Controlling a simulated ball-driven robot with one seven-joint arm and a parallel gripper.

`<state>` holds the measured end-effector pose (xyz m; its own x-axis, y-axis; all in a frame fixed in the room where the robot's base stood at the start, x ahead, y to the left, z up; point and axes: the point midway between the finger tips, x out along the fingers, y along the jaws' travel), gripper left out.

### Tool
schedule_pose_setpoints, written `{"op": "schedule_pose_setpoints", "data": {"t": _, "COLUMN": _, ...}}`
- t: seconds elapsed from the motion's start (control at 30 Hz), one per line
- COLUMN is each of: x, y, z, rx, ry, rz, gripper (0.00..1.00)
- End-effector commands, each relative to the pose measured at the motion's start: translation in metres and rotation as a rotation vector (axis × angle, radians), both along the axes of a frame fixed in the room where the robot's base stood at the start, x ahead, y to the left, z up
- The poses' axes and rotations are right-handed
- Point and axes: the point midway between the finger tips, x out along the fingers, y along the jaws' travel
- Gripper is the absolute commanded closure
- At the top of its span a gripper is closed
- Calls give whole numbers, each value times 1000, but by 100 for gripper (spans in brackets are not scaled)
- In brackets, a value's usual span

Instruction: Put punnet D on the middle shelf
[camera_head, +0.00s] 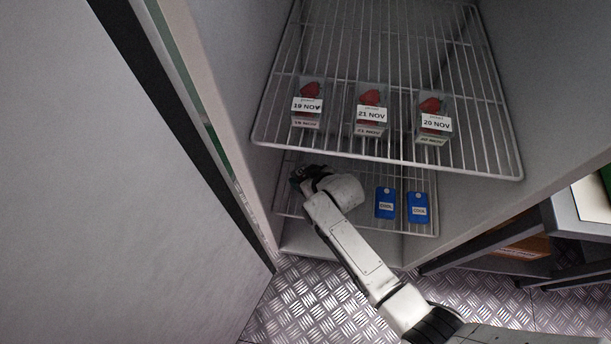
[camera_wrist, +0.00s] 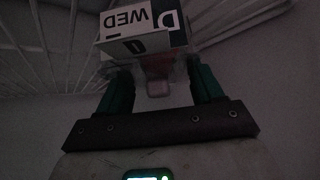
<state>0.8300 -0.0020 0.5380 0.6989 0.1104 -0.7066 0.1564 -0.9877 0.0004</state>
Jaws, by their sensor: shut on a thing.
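Punnet D (camera_wrist: 127,22) shows in the wrist view, with labels reading "WED" and "D". My gripper (camera_wrist: 160,82) is shut on it, its two green fingers on either side of the clear body. In the head view my gripper (camera_head: 304,177) is inside the cabinet, at the left of the lower visible wire shelf (camera_head: 350,222). My wrist hides most of punnet D there, and I cannot tell whether it touches that shelf. The higher wire shelf (camera_head: 385,75) lies above my gripper. I cannot tell for sure which shelf is the middle one.
On the higher shelf stand punnets labelled 19 NOV (camera_head: 307,105), 21 NOV (camera_head: 371,115) and 20 NOV (camera_head: 434,122). Two blue cool packs, the left one (camera_head: 385,203) and the right one (camera_head: 418,208), are on the lower shelf, right of my wrist. The cabinet's left wall (camera_head: 225,90) is close by.

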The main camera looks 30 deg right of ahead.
Motion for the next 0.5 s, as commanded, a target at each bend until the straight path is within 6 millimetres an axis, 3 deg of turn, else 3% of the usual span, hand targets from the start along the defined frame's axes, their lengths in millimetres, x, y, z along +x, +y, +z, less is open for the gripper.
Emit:
{"op": "schedule_pose_setpoints", "data": {"t": 0.23, "x": 0, "y": 0, "z": -4, "rx": 0, "ry": 0, "rz": 0, "gripper": 72}}
{"op": "schedule_pose_setpoints", "data": {"t": 0.27, "x": 0, "y": 0, "z": -3, "rx": 0, "ry": 1, "rz": 0, "gripper": 31}}
{"op": "schedule_pose_setpoints", "data": {"t": 0.5, "x": 0, "y": 0, "z": -3, "rx": 0, "ry": 1, "rz": 0, "gripper": 8}}
